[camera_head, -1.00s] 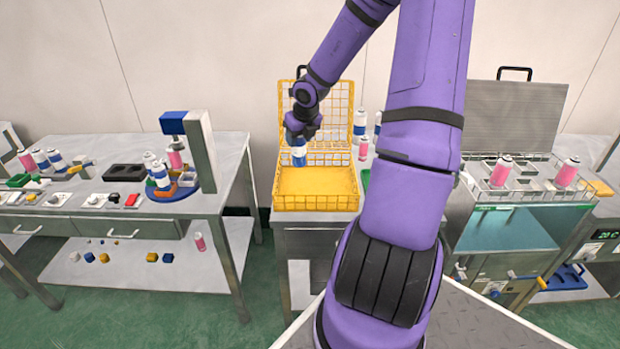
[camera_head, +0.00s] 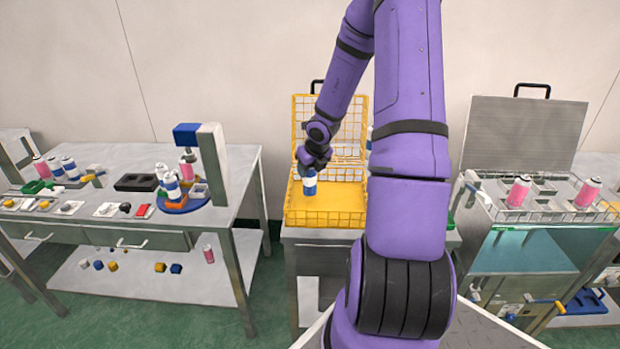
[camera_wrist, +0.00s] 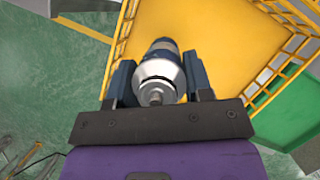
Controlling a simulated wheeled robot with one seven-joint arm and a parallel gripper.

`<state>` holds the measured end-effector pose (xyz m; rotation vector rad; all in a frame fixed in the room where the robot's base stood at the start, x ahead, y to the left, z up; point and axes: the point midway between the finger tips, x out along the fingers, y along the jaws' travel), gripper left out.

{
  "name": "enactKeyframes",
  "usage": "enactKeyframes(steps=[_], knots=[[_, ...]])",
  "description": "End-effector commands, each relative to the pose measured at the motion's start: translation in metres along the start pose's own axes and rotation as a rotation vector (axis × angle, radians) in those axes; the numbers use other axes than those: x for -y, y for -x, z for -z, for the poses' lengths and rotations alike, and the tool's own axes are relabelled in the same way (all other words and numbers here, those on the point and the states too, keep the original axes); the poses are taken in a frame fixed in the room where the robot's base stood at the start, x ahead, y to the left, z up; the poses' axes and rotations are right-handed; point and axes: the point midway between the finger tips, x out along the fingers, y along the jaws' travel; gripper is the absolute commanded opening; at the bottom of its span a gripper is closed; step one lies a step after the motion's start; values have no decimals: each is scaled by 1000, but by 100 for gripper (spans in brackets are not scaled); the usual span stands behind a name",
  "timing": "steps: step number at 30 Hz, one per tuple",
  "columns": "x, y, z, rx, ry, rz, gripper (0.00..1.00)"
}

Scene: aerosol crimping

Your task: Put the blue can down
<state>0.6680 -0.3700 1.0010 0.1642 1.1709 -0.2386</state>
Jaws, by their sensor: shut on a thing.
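The blue can (camera_head: 309,185), white with a blue band, is held upright by my gripper (camera_head: 313,163) at the left part of the yellow wire basket (camera_head: 325,219). In the wrist view the can (camera_wrist: 158,72) sits between the two dark fingers of my gripper (camera_wrist: 157,88), its silver top towards the camera. The yellow basket floor (camera_wrist: 220,35) lies beneath and beyond it. I cannot tell whether the can's base touches the basket floor. The basket's lid stands open at the back.
A workbench on the left carries a blue-and-grey press (camera_head: 212,160), cans and small trays. On the right, an open metal unit (camera_head: 525,215) holds pink cans in a wire rack. A green tray (camera_wrist: 290,115) lies beside the basket. The basket floor looks otherwise empty.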

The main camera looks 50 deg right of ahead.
Motion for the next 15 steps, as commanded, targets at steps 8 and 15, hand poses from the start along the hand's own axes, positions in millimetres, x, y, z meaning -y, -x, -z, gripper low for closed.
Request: enactKeyframes(steps=[8, 15], knots=[[-1, -16, 6, -2, 2, 0, 6], [0, -31, 13, 0, 0, 2, 6]])
